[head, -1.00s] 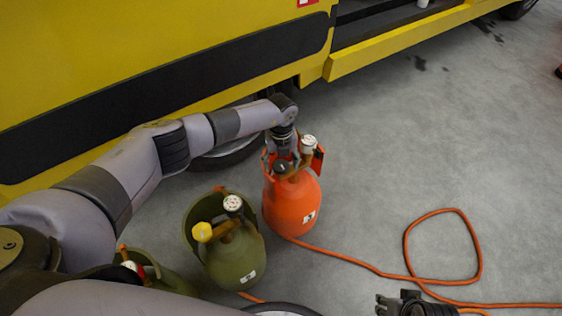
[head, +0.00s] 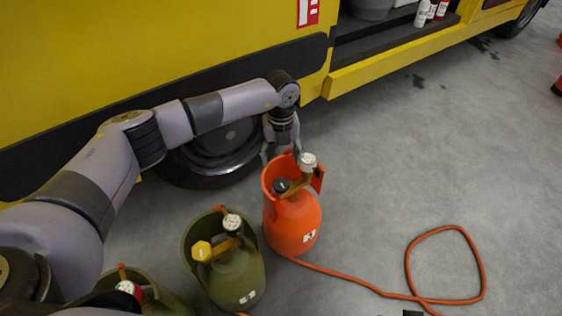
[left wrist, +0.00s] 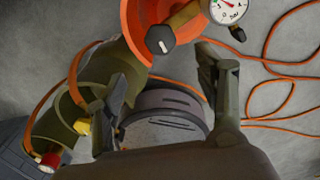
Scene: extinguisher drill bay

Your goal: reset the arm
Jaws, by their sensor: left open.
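My left gripper (head: 281,150) is open and empty, just behind and above the orange extinguisher (head: 292,222) in the head view. Its two fingers (left wrist: 165,90) are spread in the left wrist view, and the orange extinguisher's collar, black knob and gauge (left wrist: 230,8) show beyond them. I cannot tell whether a finger touches the collar. My left arm (head: 130,150) reaches in from the left, bent down at the wrist. My right gripper is not clearly in view.
Two olive extinguishers (head: 236,278) stand left of the orange one. An orange hose (head: 350,283) loops over the grey floor at right. A yellow truck (head: 110,60) with a wheel (head: 215,160) stands behind my left arm. The floor at right is mostly clear.

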